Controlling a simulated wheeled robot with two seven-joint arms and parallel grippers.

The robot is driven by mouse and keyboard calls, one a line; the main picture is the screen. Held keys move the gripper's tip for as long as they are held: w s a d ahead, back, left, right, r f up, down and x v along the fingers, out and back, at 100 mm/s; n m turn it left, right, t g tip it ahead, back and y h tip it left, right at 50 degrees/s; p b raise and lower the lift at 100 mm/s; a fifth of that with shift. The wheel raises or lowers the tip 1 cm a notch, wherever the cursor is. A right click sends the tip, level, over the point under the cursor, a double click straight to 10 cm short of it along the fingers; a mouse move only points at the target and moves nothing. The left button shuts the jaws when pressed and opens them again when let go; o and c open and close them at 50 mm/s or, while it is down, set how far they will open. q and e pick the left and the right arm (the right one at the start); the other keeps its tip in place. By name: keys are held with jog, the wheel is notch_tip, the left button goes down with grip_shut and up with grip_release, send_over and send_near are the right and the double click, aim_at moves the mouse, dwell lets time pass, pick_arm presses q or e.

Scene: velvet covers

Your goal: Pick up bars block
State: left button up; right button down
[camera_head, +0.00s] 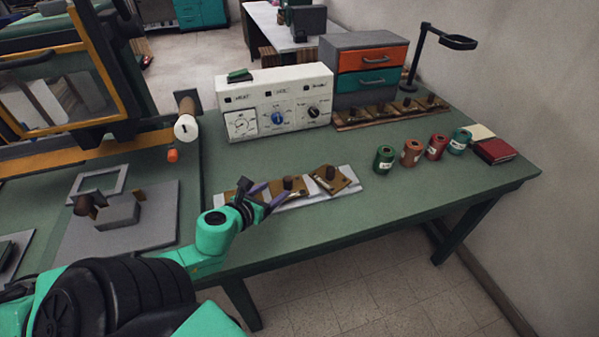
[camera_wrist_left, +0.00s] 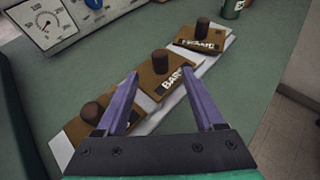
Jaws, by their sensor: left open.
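The bars block (camera_wrist_left: 152,82) is a brown block with a dark round knob and a partly visible white "BAR" label. It lies in the middle of a pale strip (camera_wrist_left: 207,66) in the left wrist view, and in the head view it shows as the middle block (camera_head: 277,189). My left gripper (camera_wrist_left: 159,74) is open, with its purple fingers on either side of the bars block in the wrist view. In the head view the left gripper (camera_head: 258,190) is at the strip's left part. Whether the fingers touch the block cannot be told. My right gripper is not in view.
Similar knobbed blocks lie on both sides, one (camera_wrist_left: 85,120) near and one labelled (camera_wrist_left: 203,38) far. A white control box (camera_head: 275,100) stands behind. Several colored spools (camera_head: 411,152) stand to the right. The green table (camera_head: 430,190) is clear in front of the spools.

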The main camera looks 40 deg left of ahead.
aim_at(285, 181)
pick_arm(q)
jog(key=shift+b+x, duration=0.45)
jog(key=shift+x, duration=3.4)
jog(key=shift+w+r, duration=0.1)
jog(key=shift+w, duration=0.3)
jog(key=x, duration=0.4)
jog(key=shift+a, duration=0.1)
jog(key=shift+s, duration=0.1)
jog(key=shift+c, duration=0.3)
jog(key=shift+r, duration=0.1)
jog(key=c, duration=1)
grip_shut()
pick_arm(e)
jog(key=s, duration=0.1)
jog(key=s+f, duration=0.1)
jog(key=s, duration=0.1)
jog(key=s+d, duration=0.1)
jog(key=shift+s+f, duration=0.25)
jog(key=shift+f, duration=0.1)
